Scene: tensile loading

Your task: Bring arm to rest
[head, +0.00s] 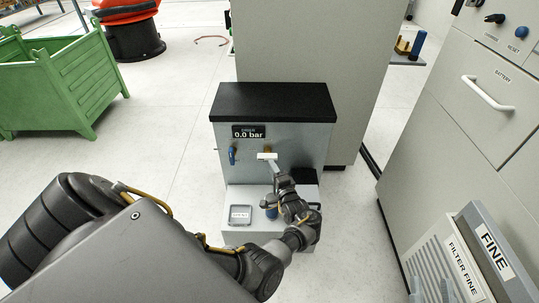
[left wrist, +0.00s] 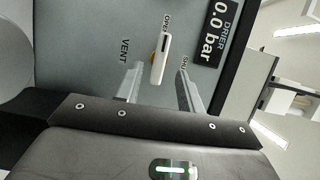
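My left arm reaches in from the left in the head view, with its left gripper (head: 272,167) in front of the grey drier box (head: 300,145). In the left wrist view the left gripper (left wrist: 159,74) is open, its two fingers apart. The white valve lever (left wrist: 162,50) shows between and beyond the fingertips, with a gap on both sides, its far end by the OPEN label. The lever also shows in the head view (head: 267,156). VENT and SHUT labels flank it. The display (left wrist: 215,30) reads 0.0 bar.
A blue handle (head: 232,156) is on the box front, left of the lever. A grey cabinet (head: 480,110) and a FILTER FINE bin (head: 465,255) stand at right. A green crate (head: 65,85) is at left; floor between is clear.

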